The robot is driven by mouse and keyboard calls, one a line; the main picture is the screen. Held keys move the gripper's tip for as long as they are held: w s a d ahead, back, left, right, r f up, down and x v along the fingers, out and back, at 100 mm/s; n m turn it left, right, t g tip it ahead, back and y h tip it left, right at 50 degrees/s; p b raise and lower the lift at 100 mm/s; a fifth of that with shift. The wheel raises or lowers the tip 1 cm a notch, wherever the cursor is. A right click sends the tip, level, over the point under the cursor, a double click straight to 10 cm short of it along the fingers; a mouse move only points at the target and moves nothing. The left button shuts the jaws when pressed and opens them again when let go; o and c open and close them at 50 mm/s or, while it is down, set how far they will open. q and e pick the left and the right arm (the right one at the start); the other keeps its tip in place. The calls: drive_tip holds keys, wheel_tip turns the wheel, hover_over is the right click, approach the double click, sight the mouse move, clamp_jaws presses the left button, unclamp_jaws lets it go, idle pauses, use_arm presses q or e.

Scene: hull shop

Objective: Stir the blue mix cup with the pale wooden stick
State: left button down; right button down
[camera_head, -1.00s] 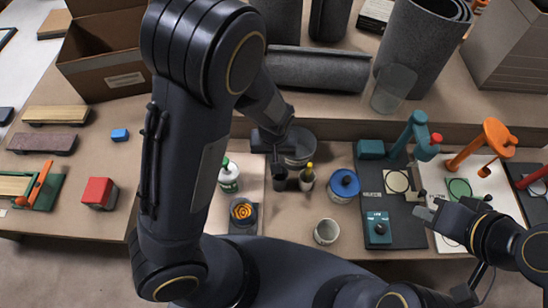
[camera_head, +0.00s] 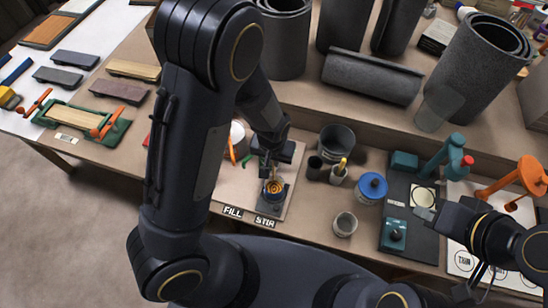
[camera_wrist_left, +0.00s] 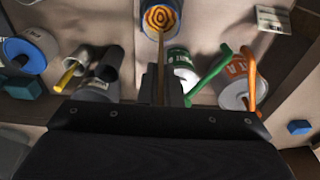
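The blue mix cup (camera_head: 273,188) stands on a dark square pad at the STIR label, with an orange and dark swirl inside. It also shows at the top of the left wrist view (camera_wrist_left: 160,17). My left gripper (camera_head: 273,158) is above the cup, shut on the pale wooden stick (camera_wrist_left: 161,68). The stick runs from the fingers to the cup, its far end over or in the swirl; how deep, I cannot tell. My right gripper (camera_head: 425,214) is at the right, empty, near the teal scale; its finger gap is unclear.
A dark cup (camera_head: 314,167), a brush pot (camera_head: 338,174), a blue-lidded can (camera_head: 371,187) and a grey cup (camera_head: 345,224) are to the right.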

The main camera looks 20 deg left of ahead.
sight(274, 175)
use_arm(q)
drive_tip(key=shift+f+b, duration=3.95)
drive_tip(key=shift+f, duration=0.95)
drive_tip(key=shift+d, duration=0.1)
